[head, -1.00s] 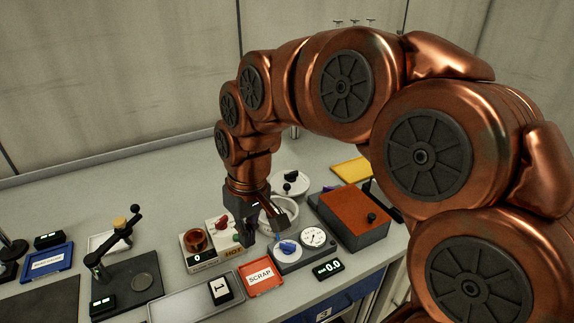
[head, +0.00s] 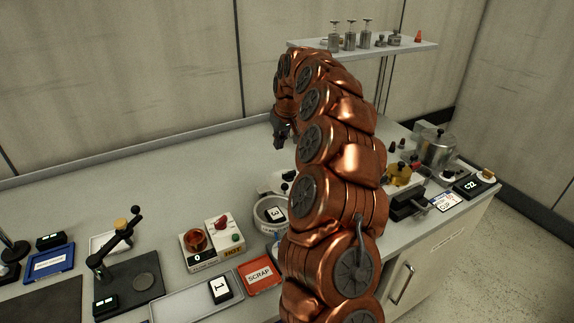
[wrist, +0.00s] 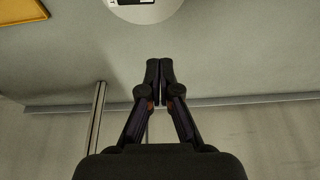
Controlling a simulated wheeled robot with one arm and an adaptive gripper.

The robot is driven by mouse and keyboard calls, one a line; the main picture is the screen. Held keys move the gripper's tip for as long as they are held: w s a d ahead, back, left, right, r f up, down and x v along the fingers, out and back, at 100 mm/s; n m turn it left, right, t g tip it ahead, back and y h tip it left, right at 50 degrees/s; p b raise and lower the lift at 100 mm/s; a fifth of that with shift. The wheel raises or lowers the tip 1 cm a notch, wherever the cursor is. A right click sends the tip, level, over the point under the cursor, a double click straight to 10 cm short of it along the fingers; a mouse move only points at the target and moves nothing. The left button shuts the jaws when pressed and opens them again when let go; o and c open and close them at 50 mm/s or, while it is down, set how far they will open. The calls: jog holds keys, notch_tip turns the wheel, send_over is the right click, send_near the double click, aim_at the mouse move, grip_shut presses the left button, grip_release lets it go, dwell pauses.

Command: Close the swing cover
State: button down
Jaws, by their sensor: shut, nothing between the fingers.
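My gripper (head: 281,140) is raised over the back of the bench, well behind the round white vessel. In the wrist view its fingers (wrist: 160,64) are together with nothing between them. The round white vessel (head: 262,222) stands at mid-bench, and a black block marked 3 (head: 275,213) shows at its opening. A white part with a black knob (head: 288,177) is just behind it, partly hidden by my arm. I cannot tell for sure which part is the swing cover. The wrist view shows part of a white round thing (wrist: 150,14) at the top edge.
A box with a red knob (head: 224,236), a red SCRAP tray (head: 262,274) and a stand with a ball-tipped arm (head: 122,240) are on the left. A pot (head: 436,150) is at the right. A shelf with weights (head: 420,46) stands behind. The back-left bench is clear.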

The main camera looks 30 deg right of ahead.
jog(key=d, duration=0.3)
jog(key=p, duration=0.4)
send_near(282, 171)
jog(key=w+f, duration=0.3)
jog(key=f, duration=0.1)
jog(key=shift+w+d+f, duration=0.15)
jog(key=shift+w+f, duration=0.2)
jog(key=shift+w, duration=0.05)
jog(key=shift+s+p, duration=0.6)
jog(key=shift+s, duration=0.6)
jog(key=shift+s+a+p, duration=0.2)
jog(key=shift+s+p, duration=0.15)
jog(key=shift+s, duration=0.45)
jog(key=shift+s+f+b, duration=0.1)
jog(key=shift+f+b, duration=0.05)
jog(key=shift+b, duration=0.2)
